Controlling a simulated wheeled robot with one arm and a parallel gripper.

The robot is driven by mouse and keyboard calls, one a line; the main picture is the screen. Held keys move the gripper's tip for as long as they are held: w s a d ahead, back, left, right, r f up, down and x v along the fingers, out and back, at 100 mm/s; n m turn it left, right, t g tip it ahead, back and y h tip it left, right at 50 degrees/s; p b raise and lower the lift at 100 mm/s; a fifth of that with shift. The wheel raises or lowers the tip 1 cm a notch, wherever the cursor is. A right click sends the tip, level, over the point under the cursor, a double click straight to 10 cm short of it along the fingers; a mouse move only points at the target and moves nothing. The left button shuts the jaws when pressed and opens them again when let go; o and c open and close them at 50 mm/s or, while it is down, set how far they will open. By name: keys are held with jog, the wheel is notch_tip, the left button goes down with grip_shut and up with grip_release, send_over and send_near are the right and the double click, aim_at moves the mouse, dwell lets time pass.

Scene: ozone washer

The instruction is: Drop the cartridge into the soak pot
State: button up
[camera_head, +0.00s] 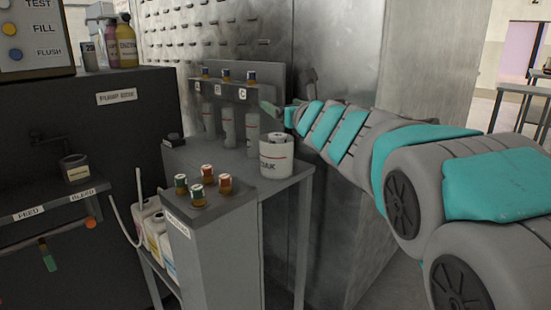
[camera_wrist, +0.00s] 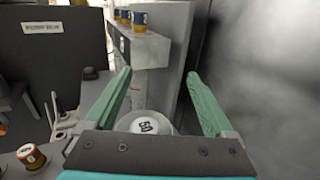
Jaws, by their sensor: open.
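The white soak pot (camera_head: 277,165) stands at the right end of the grey bench, below my gripper. A round white cap marked "50" (camera_wrist: 147,126) sits within the pot's rim (camera_wrist: 172,124) in the wrist view; it looks like the top of a cartridge inside the pot. Its dark top also shows at the pot's mouth in the head view (camera_head: 277,136). The cartridge's body is hidden by the pot. My gripper (camera_wrist: 158,74) is open, with nothing between its green fingers. In the head view my gripper (camera_head: 278,109) is above the pot, apart from it.
A grey rack (camera_head: 222,91) with grey cylinders hanging below and small capped cartridges on top stands behind the pot. Several small orange and green cartridges (camera_head: 204,186) stand on the front cabinet (camera_head: 222,235). A metal wall (camera_head: 340,70) is close on the right.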

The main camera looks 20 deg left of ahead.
jog(key=v, duration=0.7)
jog(key=shift+s+d, duration=0.2)
jog(key=shift+s, duration=0.05)
jog(key=w+d+f+m+t+h, duration=0.1)
jog(key=w+d+f+m+h, duration=0.15)
jog(key=d+m+h, duration=0.45)
jog(key=w+d+f+m+t+h, duration=0.15)
jog(key=d+f+m, duration=0.25)
jog(key=d+m, duration=0.7)
jog(key=s+d+f+m+g+h, duration=0.25)
jog(key=s+d+f+m, duration=0.2)
jog(key=d, duration=0.25)
jog(key=s+d+f+m+g+h, duration=0.2)
jog(key=s+d+f+m+h, duration=0.15)
jog(key=d+f, duration=0.35)
jog(key=s+d+f+m+g, duration=0.6)
jog(key=s+f+m, duration=0.3)
jog(key=s, duration=0.3)
jog(key=s+a+f+m+g, duration=0.1)
jog(key=s+f+m+g, duration=0.1)
jog(key=s, duration=0.5)
jog(key=s+a+f+m+g+y+p, duration=0.1)
jog(key=s+f+m+g, duration=0.1)
jog(key=s, duration=0.6)
jog(key=s+a+f+m+g+y, duration=0.1)
jog(key=s+a+f+m+g, duration=0.1)
jog(key=s+m, duration=0.3)
jog(key=shift+s+f+g, duration=0.6)
jog(key=shift+s+f, duration=0.1)
jog(key=shift+s, duration=0.45)
